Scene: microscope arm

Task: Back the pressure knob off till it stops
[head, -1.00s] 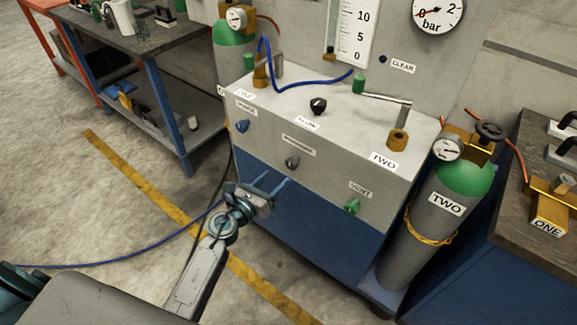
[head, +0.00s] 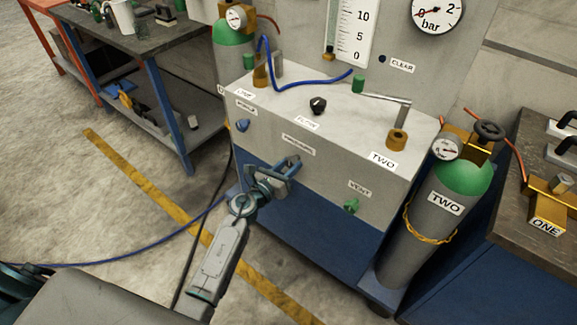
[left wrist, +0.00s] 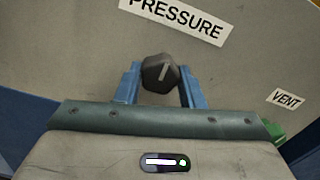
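The pressure knob is dark, with a pale pointer line, and sits under the PRESSURE label (head: 298,145) on the cart's grey front panel. In the left wrist view the knob (left wrist: 160,73) lies between the two blue fingers of my left gripper (left wrist: 160,84), with its pointer line nearly upright, leaning a little right. In the head view my left gripper (head: 281,168) is at the panel and hides the knob. Its fingers stand apart, one on each side of the knob; contact is not clear. My right gripper is not in view.
A green VENT knob (head: 351,206) is right of the gripper, and a blue knob (head: 243,126) is to its left. A black flow knob (head: 318,105) is on top. Gas cylinder TWO (head: 429,230) stands at the cart's right side. A bar gauge (head: 436,12) is above.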

